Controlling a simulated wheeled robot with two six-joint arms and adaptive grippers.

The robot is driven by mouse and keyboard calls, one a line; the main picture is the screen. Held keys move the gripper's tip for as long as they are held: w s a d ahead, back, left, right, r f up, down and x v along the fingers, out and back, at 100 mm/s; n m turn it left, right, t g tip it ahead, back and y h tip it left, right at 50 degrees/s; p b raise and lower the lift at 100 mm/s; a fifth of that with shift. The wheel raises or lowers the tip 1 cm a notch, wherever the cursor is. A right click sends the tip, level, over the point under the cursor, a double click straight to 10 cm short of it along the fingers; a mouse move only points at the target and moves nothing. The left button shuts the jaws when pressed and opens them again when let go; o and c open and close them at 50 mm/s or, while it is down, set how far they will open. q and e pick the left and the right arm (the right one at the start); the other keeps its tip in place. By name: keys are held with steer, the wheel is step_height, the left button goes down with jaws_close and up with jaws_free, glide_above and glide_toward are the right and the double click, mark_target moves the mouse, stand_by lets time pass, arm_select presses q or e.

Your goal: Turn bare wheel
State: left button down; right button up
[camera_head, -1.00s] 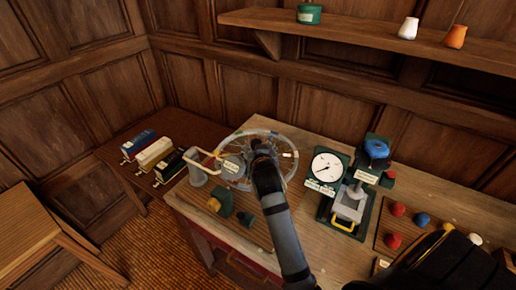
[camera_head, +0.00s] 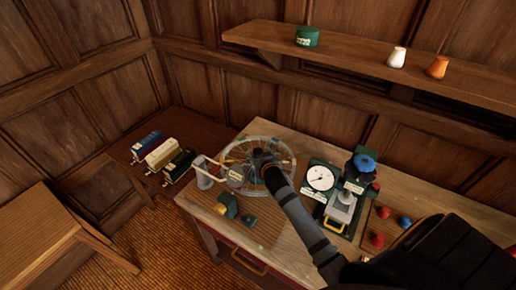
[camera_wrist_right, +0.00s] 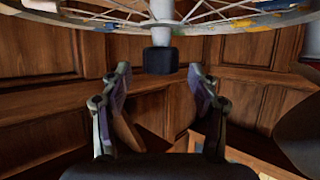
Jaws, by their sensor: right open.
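The bare spoked wheel (camera_head: 287,157) lies roughly level above the left part of the wooden bench in the head view, with small coloured tags on it. My right gripper (camera_head: 264,157) reaches over its middle and hides the hub. In the right wrist view the wheel (camera_wrist_right: 225,25) fills the top edge, and a short post with a black end (camera_wrist_right: 160,60) projects from its hub. My right gripper (camera_wrist_right: 160,75) is open and empty; its two fingers stand on either side of the black end, apart from it. My left gripper is not in view.
A dial gauge (camera_head: 320,178) and a blue-topped press (camera_head: 364,163) stand right of the wheel. A grey cup (camera_head: 205,179) and green-yellow blocks (camera_head: 227,206) sit left and in front. Three box-like items, the white one (camera_head: 162,154) in the middle, lie at left. A shelf (camera_head: 330,62) runs behind.

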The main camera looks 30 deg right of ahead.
steer(key=shift+x, duration=1.4)
steer(key=shift+a, duration=0.1)
jaws_close()
